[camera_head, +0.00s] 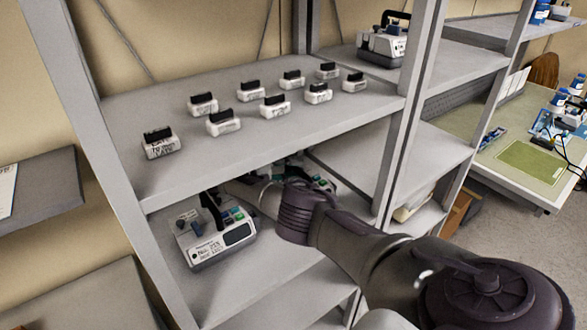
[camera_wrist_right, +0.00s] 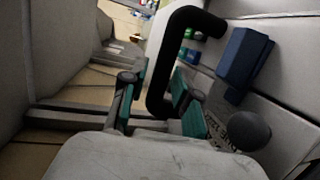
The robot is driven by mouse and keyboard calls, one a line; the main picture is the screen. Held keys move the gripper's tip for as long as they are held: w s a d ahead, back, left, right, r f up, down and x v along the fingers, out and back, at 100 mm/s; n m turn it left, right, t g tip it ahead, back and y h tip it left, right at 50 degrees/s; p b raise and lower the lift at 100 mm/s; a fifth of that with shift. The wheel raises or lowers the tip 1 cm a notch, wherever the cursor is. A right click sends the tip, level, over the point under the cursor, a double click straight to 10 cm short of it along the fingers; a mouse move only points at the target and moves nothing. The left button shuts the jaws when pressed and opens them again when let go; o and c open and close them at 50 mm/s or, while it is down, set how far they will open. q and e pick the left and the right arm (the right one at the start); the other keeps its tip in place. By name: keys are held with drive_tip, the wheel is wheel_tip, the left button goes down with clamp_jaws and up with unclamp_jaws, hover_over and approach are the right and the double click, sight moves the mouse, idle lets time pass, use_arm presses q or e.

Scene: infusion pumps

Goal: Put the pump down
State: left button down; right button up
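The pump (camera_head: 215,240) is a white-grey device with a black handle, coloured buttons and a dark display. It sits upright on the lower shelf, near its left front. My right gripper (camera_head: 242,188) reaches in from the right, close to the handle; its fingers are hard to make out there. In the right wrist view the teal-padded fingers of my right gripper (camera_wrist_right: 158,95) stand on either side of the black handle (camera_wrist_right: 187,22). They look spread, with a narrow gap on the left side. The pump's body (camera_wrist_right: 250,110) fills the right side. My left gripper is out of view.
Several small labelled white blocks with black tops (camera_head: 222,122) stand on the shelf above. Another device (camera_head: 283,165) is partly hidden behind my right arm. A further pump (camera_head: 383,45) stands at upper right. Shelf posts (camera_head: 408,110) stand close to my arm.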

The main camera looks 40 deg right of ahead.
drive_tip(key=shift+o, duration=0.4)
drive_tip(key=shift+r, duration=0.1)
drive_tip(key=shift+d, duration=0.15)
drive_tip(key=shift+w+a, duration=0.1)
drive_tip(key=shift+a, duration=0.1)
drive_tip(key=b+v, duration=0.1)
drive_tip(key=v, duration=0.1)
drive_tip(key=b+v, duration=0.1)
drive_tip(key=v, duration=0.2)
drive_tip(key=shift+f, duration=0.25)
use_arm(q)
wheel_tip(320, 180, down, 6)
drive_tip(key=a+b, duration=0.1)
drive_tip(key=b, duration=0.3)
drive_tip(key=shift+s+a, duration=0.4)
use_arm(e)
drive_tip(key=v, duration=0.6)
drive_tip(key=shift+a+r, duration=0.3)
drive_tip(key=shift+r, duration=0.05)
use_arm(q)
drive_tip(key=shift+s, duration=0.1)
use_arm(e)
drive_tip(key=shift+f, duration=0.1)
